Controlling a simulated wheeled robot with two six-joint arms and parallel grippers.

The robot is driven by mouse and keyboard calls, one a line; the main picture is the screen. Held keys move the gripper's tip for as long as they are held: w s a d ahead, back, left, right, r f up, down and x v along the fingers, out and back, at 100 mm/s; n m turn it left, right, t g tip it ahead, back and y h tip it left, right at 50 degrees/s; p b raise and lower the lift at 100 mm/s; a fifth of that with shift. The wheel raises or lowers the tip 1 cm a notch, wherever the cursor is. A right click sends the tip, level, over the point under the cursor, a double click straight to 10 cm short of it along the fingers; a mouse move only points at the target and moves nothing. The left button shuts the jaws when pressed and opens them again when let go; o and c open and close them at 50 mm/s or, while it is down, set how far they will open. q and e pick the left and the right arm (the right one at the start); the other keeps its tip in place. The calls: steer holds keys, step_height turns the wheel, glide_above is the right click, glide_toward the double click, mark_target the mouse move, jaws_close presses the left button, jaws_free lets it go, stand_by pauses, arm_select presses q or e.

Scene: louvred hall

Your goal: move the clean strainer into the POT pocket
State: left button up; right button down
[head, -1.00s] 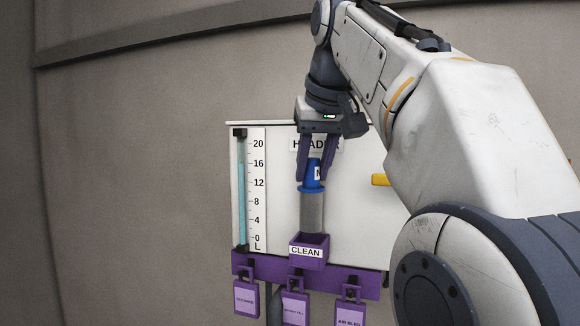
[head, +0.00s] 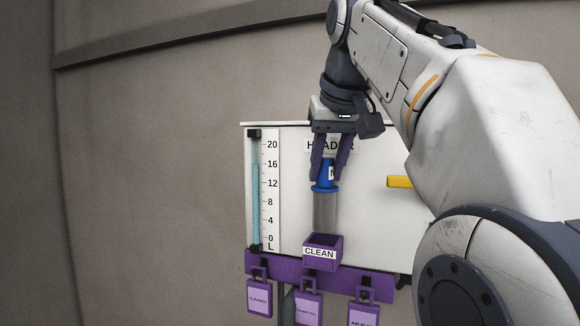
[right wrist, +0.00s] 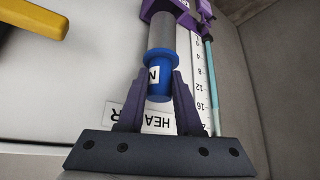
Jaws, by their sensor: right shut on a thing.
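The strainer is a grey mesh cylinder (head: 325,213) with a blue cap (head: 325,177) bearing a white label marked N. It stands upright at the purple CLEAN pocket (head: 322,252), whose front hides its lower end. It also shows in the right wrist view (right wrist: 160,85). My right gripper (head: 326,182) is above the pocket, pointing down, with its two fingers shut on the blue cap. In the right wrist view the fingers flank the cap. No POT pocket shows in these frames. My left gripper is not in view.
A white HEADER panel (head: 285,215) stands behind, with a level gauge (head: 255,190) and scale at its left. A yellow handle (head: 399,182) sticks out at right. Purple tags (head: 308,308) hang from a purple rail (head: 290,268) below. Bare wall is at left.

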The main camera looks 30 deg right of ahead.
mark_target(328, 193)
steer(key=shift+f, duration=0.1)
steer(key=shift+f+b, duration=2.35)
steer(key=shift+f, duration=0.3)
steer(key=shift+c, duration=2.4)
jaws_free()
steer(key=r+p, duration=0.2)
steer(key=s+r+p, duration=0.1)
steer(key=r+p, duration=0.1)
steer(key=s+r+p, duration=0.1)
steer(key=r+p, duration=0.1)
steer(key=r, duration=0.1)
steer(key=shift+a, duration=0.35)
steer(key=shift+f, duration=0.1)
